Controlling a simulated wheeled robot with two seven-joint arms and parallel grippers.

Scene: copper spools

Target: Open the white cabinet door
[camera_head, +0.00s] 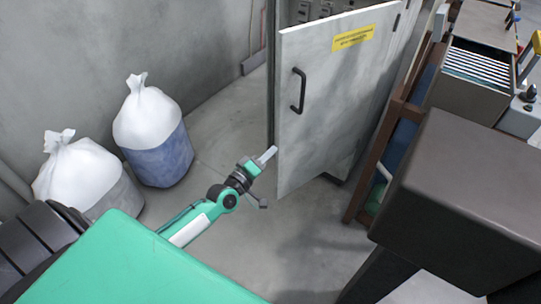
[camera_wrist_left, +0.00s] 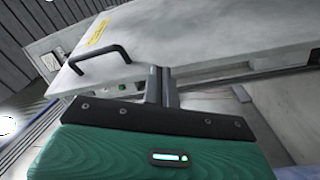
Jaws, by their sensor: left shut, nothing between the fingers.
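The white cabinet door (camera_head: 327,108) stands partly open in the head view, with a gap along its left edge that shows some of the cabinet's inside. It has a black handle (camera_head: 298,91) near that edge and a yellow label (camera_head: 353,38) at the top. My left gripper (camera_head: 268,155) is shut and empty, beside the door's lower left edge. In the left wrist view the shut fingers (camera_wrist_left: 161,84) point at the door (camera_wrist_left: 190,35), with the handle (camera_wrist_left: 100,58) to their left. I cannot tell whether they touch the door. My right gripper is not in view.
Two white sacks (camera_head: 150,118) (camera_head: 80,170) stand on the floor at the left, by the grey wall. A brown metal frame (camera_head: 383,150) and a machine with a grey bin (camera_head: 470,75) stand at the right. The floor below the door is clear.

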